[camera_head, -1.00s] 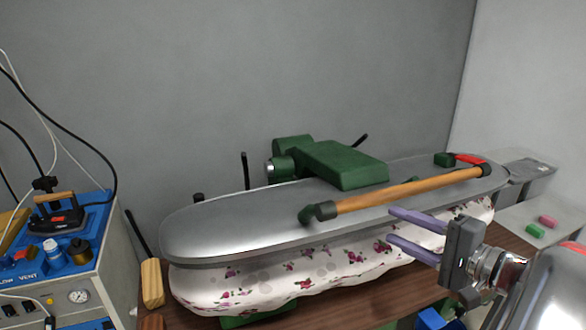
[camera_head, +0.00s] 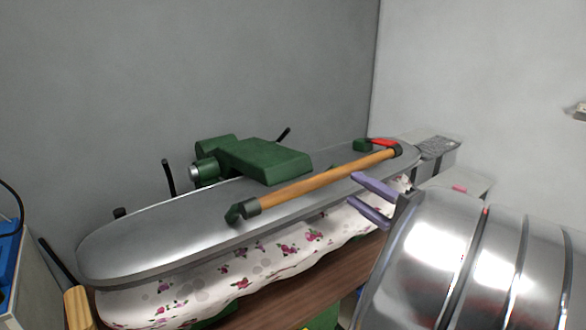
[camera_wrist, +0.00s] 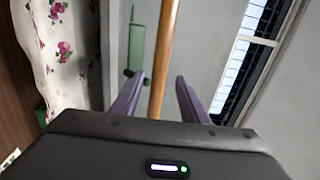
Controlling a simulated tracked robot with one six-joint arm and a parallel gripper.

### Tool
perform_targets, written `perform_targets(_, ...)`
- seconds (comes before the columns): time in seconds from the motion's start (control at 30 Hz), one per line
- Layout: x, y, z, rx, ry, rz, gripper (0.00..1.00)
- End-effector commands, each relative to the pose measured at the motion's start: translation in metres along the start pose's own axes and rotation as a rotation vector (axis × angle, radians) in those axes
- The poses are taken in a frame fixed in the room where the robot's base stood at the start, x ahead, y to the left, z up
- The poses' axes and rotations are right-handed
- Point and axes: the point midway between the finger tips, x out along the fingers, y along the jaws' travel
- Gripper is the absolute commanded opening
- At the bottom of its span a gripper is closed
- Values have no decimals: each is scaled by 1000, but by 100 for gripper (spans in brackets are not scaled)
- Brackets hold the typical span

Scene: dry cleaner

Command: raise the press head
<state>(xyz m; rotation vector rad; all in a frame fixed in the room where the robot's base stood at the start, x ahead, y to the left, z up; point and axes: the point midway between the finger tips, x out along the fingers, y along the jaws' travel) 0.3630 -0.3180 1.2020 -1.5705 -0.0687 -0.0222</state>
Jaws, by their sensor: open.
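The press head (camera_head: 150,235) is a long grey metal plate with rounded ends. It lies low over a white floral-covered buck (camera_head: 250,265), with little or no gap between them. A wooden handle bar (camera_head: 320,183) with dark end mounts runs along its front edge. My gripper (camera_head: 360,198) is open, its two purple fingers pointing toward the right part of the bar. In the wrist view, the wooden bar (camera_wrist: 165,50) runs between the open fingers (camera_wrist: 156,95), with space on both sides. I cannot tell whether the bar is within finger depth.
A green block mechanism (camera_head: 265,160) sits on top of the head. A red part (camera_head: 384,142) is near the bar's right end. A wooden-gripped lever (camera_head: 77,305) stands at the left. A grey wall is close behind, and a pink item (camera_head: 459,188) lies at the right.

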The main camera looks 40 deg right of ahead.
Motion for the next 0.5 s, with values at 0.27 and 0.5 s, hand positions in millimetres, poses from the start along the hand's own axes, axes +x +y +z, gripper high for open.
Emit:
perform_targets(0.27,30,1,1,2,-3,1,40)
perform_targets(0.5,57,1,1,2,-2,1,40)
